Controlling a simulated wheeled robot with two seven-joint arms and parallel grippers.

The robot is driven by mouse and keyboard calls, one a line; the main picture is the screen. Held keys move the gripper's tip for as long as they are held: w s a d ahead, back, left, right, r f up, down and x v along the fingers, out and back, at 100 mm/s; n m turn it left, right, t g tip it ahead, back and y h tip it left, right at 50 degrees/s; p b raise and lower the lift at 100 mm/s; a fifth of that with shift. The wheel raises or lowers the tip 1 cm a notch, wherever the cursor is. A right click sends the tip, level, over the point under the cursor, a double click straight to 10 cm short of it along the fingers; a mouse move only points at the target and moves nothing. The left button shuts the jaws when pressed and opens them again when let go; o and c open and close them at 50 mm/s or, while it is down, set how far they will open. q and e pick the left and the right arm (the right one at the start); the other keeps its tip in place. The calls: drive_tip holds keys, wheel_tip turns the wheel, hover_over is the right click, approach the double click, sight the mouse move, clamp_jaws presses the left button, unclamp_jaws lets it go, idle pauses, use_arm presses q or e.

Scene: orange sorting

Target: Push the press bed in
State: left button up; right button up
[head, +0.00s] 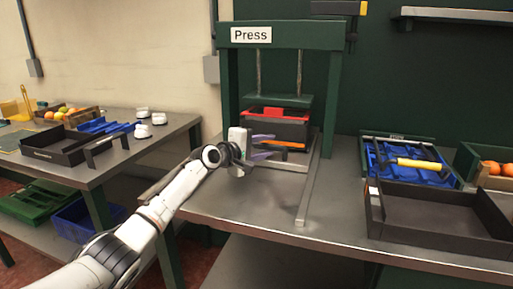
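The green press (330,75), with a white "Press" sign, stands at the back of the middle table. A dark crate (290,131) with a red thing at its top sits between its posts, below the green plate. An orange strip shows low on the crate's front. A grey bar (285,166) lies in front, and a long grey rail (307,195) runs toward the table's front edge; which part is the bed is hard to tell. My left gripper (268,146) is in front of the crate, its two fingers apart and pointing right, apparently empty. My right gripper is out of view.
On the right are a dark open tray (440,213), a blue crate (405,168) with a yellow-handled tool (418,163), and a box of oranges (480,180). A side table (90,170) with trays and fruit stands left. The table front beside the rail is clear.

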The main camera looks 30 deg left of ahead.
use_arm(q)
drive_tip(key=p+v, duration=0.1)
drive_tip(key=v, duration=0.8)
drive_tip(key=shift+s+r, duration=0.15)
drive_tip(key=shift+s, duration=0.15)
